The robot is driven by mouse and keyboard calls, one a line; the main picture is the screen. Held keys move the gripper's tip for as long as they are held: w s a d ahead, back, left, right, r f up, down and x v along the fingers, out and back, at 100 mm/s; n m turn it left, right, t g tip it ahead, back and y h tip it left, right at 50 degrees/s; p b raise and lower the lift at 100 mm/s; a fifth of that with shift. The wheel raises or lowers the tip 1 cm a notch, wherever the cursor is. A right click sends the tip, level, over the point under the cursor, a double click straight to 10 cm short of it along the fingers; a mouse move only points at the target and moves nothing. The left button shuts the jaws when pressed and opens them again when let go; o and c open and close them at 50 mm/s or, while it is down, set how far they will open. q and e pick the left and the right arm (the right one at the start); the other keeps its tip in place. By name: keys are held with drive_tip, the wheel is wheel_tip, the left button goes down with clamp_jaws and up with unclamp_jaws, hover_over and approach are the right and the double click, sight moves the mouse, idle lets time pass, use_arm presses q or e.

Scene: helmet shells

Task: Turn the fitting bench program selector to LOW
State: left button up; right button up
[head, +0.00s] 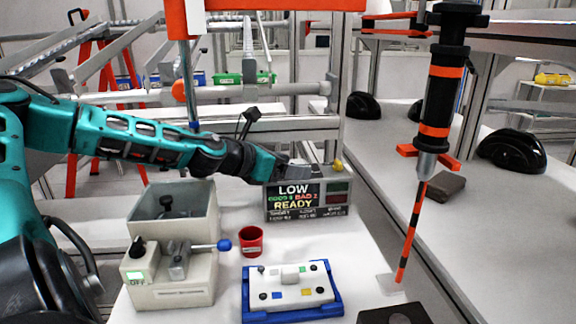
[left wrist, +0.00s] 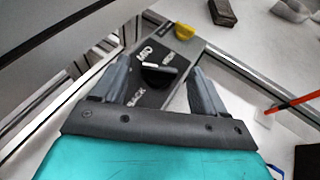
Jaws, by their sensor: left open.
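The fitting bench control box (head: 306,203) stands at the back of the white bench. Its screen reads LOW, with a GOOD/BAD line and READY below. In the left wrist view the black program selector (left wrist: 160,76) sits on the box's top, with a white pointer line; MID and another label are near it and BACK is printed nearer me. My left gripper (head: 300,173) is over the box top. Its open fingers (left wrist: 159,66) stand on either side of the selector, with visible gaps. In the head view the gripper hides the selector. My right gripper is not in view.
A yellow knob (left wrist: 184,30) sits on the box top past the selector. On the bench are a red cup (head: 251,241), a beige machine reading OFF (head: 170,275) and a blue-edged tray (head: 291,311). A black-orange tool (head: 441,95) hangs at right. Black helmet shells (head: 513,152) lie beyond.

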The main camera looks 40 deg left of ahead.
use_arm(q)
drive_tip(key=shift+v, duration=1.3)
drive_tip(key=shift+s+r, duration=0.1)
drive_tip(key=shift+s, duration=0.15)
drive_tip(key=b+v, duration=0.4)
drive_tip(key=v, duration=0.5)
drive_tip(key=shift+s+r, duration=0.2)
drive_tip(key=shift+s, duration=0.15)
